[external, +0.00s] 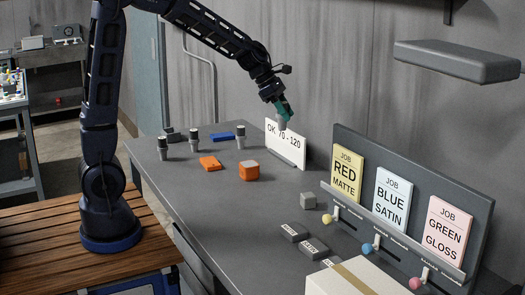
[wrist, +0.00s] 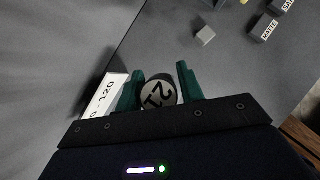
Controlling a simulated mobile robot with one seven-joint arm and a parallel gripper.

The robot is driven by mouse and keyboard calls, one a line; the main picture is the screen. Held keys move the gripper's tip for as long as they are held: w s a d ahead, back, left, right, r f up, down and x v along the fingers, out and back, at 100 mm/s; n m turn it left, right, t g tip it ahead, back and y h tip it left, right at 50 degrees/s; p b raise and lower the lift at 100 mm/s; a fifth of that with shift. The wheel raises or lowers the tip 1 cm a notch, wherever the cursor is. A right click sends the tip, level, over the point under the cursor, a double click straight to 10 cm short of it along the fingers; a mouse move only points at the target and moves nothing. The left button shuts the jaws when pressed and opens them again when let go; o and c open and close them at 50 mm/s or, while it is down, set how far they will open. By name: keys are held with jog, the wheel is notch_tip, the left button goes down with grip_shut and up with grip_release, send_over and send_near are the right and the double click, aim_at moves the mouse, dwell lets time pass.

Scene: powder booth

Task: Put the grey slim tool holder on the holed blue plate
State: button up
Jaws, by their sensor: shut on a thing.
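My gripper (external: 284,110) has teal fingers and is shut on the grey tool holder (external: 282,123), high above the table by the "OK 70-120" sign. In the wrist view the holder's round top (wrist: 158,94), marked with dark figures, sits between the fingertips (wrist: 160,86). The external view shows only its pale grey lower part, below the fingers. The blue plate (external: 222,137) lies flat on the table, left of my gripper; its holes are too small to make out. The plate is not visible in the wrist view.
The white sign (external: 286,146) stands below my gripper. The table's front left is clear.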

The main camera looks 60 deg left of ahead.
jog(key=w+a+n, duration=0.1)
jog(key=w+a, duration=0.4)
jog(key=a, duration=0.7)
jog(key=r+n+t+y, duration=0.2)
jog(key=n, duration=0.1)
send_over(225, 135)
jog(key=f, duration=2)
jog(key=shift+w+a, duration=0.1)
jog(key=shift+a, duration=0.2)
jog(key=shift+f, duration=0.1)
jog(key=o, duration=1.3)
jog(key=shift+c, duration=0.2)
jog(key=v, duration=1.2)
jog(key=shift+w+r, duration=0.2)
jog(key=shift+r, duration=0.05)
